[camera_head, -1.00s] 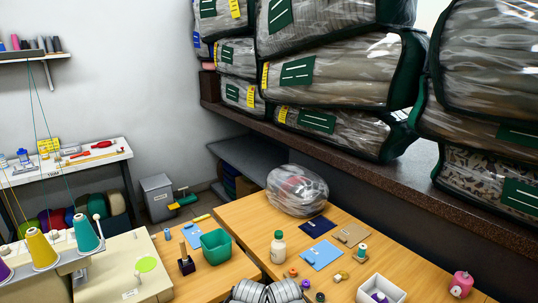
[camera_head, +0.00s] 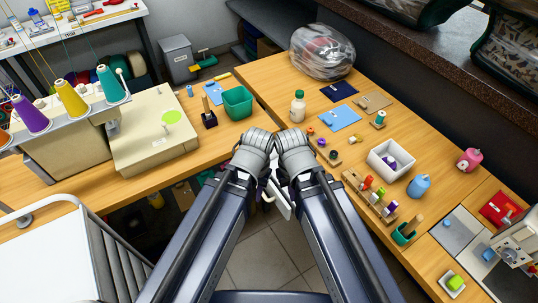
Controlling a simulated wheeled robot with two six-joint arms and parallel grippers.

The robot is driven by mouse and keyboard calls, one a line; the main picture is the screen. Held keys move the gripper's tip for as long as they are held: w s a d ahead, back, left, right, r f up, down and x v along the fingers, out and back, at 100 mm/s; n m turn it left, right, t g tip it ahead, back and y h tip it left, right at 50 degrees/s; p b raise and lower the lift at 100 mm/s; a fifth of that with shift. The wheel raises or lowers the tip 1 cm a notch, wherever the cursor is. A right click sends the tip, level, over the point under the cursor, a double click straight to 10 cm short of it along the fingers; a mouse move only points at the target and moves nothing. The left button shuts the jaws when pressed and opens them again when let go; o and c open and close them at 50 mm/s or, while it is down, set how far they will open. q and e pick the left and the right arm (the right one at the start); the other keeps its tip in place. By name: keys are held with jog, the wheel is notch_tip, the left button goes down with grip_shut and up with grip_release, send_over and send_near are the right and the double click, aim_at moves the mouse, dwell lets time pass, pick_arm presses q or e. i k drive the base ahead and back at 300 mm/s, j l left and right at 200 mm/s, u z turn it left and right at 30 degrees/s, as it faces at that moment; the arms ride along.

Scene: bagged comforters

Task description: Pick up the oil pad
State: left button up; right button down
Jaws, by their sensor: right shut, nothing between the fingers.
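I cannot tell for sure which thing is the oil pad. A yellow-green block (camera_head: 455,282) sits in a small white tray at the lower right. A flat lime disc (camera_head: 172,117) lies on the beige sewing machine bed (camera_head: 150,150) at the left. Flat cloth-like pieces, light blue (camera_head: 340,117) and dark blue (camera_head: 339,91), lie on the right-hand table. My right gripper (camera_head: 278,200) is shut and empty, low between my two folded arms, away from all of these. My left gripper is mostly hidden by my arm.
The wooden table (camera_head: 270,85) carries a white bottle (camera_head: 298,106), a white open box (camera_head: 391,160), a spool rack (camera_head: 370,198) and a clear bagged bundle (camera_head: 322,52). A green bin (camera_head: 237,103) stands on the left table. Tiled floor shows between the tables.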

aim_at(453, 284)
jog(key=z, duration=2.3)
